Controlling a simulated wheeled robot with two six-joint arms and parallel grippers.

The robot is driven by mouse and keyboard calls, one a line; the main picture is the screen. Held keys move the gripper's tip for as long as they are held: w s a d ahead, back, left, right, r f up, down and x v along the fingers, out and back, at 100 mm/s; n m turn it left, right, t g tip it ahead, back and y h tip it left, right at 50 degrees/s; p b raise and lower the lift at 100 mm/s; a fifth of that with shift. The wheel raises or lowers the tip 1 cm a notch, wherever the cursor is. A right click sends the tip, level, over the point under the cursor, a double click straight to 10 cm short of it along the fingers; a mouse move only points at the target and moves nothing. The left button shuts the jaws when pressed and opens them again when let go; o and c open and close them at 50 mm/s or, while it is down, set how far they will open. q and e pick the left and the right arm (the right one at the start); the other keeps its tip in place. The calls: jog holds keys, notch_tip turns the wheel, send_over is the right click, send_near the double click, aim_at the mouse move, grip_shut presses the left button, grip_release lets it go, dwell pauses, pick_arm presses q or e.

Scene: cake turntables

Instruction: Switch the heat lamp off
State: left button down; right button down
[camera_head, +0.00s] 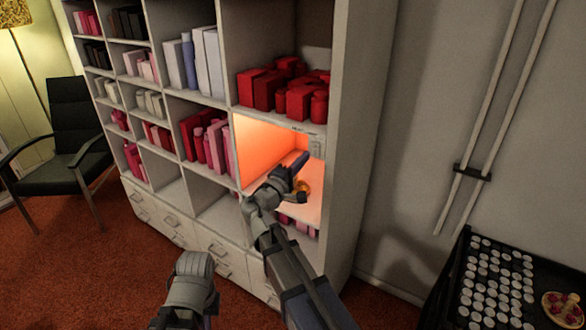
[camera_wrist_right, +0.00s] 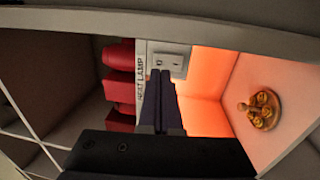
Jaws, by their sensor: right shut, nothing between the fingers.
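The heat lamp's compartment (camera_head: 262,143) glows orange in the shelf unit; the lamp itself is hidden. A pale switch plate (camera_wrist_right: 170,57) sits beside a "HEAT LAMP" label (camera_wrist_right: 140,80) in the right wrist view. The plate also shows small in the head view (camera_head: 316,146), on the compartment's right side. My right gripper (camera_wrist_right: 160,73) is shut and empty, its fingertips at the plate's lower edge in the wrist view. I cannot tell whether they touch it. In the head view the right gripper (camera_head: 302,160) is in front of the glowing compartment.
A small dish of golden pastries (camera_wrist_right: 261,110) sits inside the lit compartment. Red boxes (camera_head: 285,90) fill the shelf above. A black tray of white round pieces (camera_head: 495,285) stands at the lower right. A dark chair (camera_head: 65,150) stands at the far left.

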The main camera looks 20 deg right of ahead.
aim_at(315, 146)
pick_arm(q)
jog(key=shift+r, duration=0.25)
pick_arm(e)
jog(key=shift+x, duration=2)
jog(key=shift+r, duration=0.1)
